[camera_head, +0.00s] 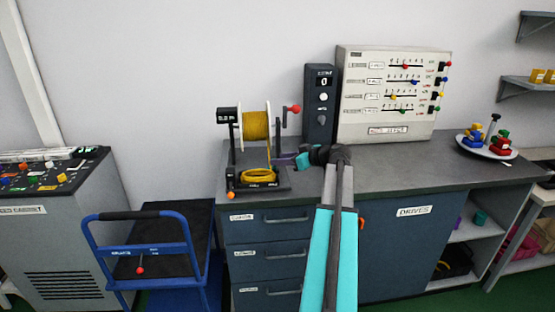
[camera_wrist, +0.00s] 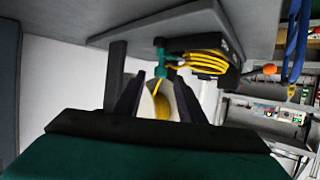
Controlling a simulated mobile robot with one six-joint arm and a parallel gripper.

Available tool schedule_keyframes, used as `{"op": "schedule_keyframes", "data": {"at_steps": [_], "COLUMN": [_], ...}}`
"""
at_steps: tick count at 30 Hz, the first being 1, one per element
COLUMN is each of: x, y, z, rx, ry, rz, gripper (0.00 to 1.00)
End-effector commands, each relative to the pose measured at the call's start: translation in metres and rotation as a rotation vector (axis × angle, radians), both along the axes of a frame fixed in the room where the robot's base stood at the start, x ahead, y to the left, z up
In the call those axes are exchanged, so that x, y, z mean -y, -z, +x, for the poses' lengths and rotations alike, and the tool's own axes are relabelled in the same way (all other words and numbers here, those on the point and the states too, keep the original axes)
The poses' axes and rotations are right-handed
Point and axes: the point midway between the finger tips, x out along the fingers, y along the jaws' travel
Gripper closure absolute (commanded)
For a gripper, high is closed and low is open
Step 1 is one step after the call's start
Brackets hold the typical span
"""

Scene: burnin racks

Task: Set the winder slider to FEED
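The winder (camera_head: 258,188) stands on the grey counter with a white spool of yellow wire (camera_head: 257,126) and a yellow coil (camera_head: 258,176) on its base. An orange slider knob (camera_head: 231,195) sits at the left end of the base's front edge; it also shows in the wrist view (camera_wrist: 269,69). The labels along that edge are too small to read. My gripper (camera_head: 279,160) is just right of the winder, pointing left and apart from the knob. In the wrist view its dark fingers (camera_wrist: 156,96) are spread, with the spool visible beyond the gap.
A red crank knob (camera_head: 294,109) sticks out right of the spool. A dark control box (camera_head: 319,105) and a white slider panel (camera_head: 390,105) stand behind my arm. A blue cart (camera_head: 150,255) stands left of the counter. The counter right of my arm is clear up to a plate (camera_head: 487,150).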

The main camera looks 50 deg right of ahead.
Motion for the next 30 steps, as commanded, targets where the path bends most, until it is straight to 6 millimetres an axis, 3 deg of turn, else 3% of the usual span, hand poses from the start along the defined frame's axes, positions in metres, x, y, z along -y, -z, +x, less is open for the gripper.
{"op": "schedule_keyframes", "data": {"at_steps": [6,17,20,24,30], "x": [-0.001,-0.001,-0.001,-0.001,-0.001], "y": [0.007,0.009,0.009,0.009,0.009], "z": [0.018,0.021,0.021,0.02,0.02], "rx": [0.0,0.0,0.0,0.0,0.0], "ry": [0.0,0.001,0.001,0.001,0.002], "rz": [0.0,0.0,0.0,0.0,0.0], "gripper": [0.64,0.64,0.76,0.99,1.0]}}
